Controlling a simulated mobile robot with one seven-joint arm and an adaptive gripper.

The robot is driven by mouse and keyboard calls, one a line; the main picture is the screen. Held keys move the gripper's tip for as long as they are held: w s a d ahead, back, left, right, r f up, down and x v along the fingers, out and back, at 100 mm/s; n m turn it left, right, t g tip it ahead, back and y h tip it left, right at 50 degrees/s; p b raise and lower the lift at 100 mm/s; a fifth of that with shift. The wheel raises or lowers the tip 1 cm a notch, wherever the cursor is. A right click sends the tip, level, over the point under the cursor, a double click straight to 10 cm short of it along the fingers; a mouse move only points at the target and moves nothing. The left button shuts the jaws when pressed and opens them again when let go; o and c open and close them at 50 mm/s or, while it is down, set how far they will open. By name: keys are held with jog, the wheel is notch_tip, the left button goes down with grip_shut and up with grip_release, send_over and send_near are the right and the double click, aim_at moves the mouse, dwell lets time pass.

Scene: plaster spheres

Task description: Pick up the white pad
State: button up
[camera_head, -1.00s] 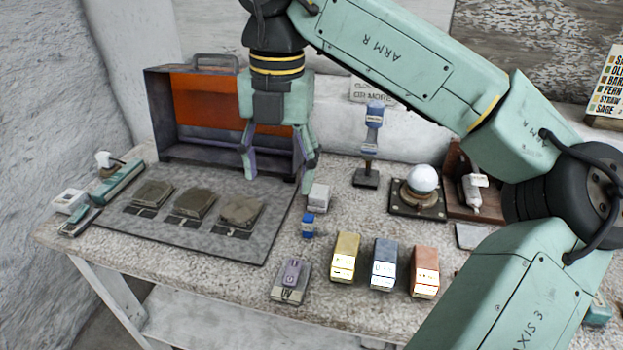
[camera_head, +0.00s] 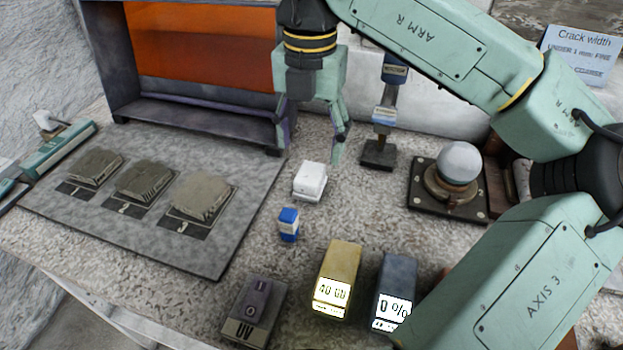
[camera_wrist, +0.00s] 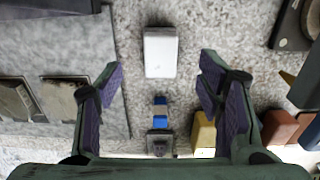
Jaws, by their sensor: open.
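The white pad (camera_head: 310,181), a small white block with rounded edges, lies on the speckled worktop just right of the grey mat. It also shows in the wrist view (camera_wrist: 160,53), upper middle, fully visible. My gripper (camera_head: 311,152) points down with its two fingers spread and nothing between them. In the head view its fingertips appear just above and behind the pad. In the wrist view the pad lies in line with the gap between the fingers (camera_wrist: 161,68), with clear space on both sides. I see no contact.
A UV switch box (camera_head: 252,310), a yellow box (camera_head: 337,275) and a blue-grey box (camera_head: 396,285) stand nearer. A sphere on a stand (camera_head: 459,163) is right. The grey mat (camera_head: 232,240) holds three slabs.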

aim_at(310, 172)
jog(key=shift+s+f+p, duration=0.15)
jog(key=shift+f+p, duration=0.2)
jog(key=shift+f, duration=1.4)
jog(key=shift+s+f+p, duration=0.1)
jog(key=shift+f+p, duration=0.25)
jog(key=shift+f, duration=1.35)
jog(key=shift+c, duration=0.6)
jog(key=c, duration=1.1)
jog(key=shift+o, duration=0.2)
jog(key=shift+r, duration=0.15)
notch_tip(310, 172, up, 10)
jog(key=shift+f+b, duration=0.1)
jog(key=shift+b, duration=0.5)
jog(key=o, duration=0.5)
jog(key=c, duration=0.7)
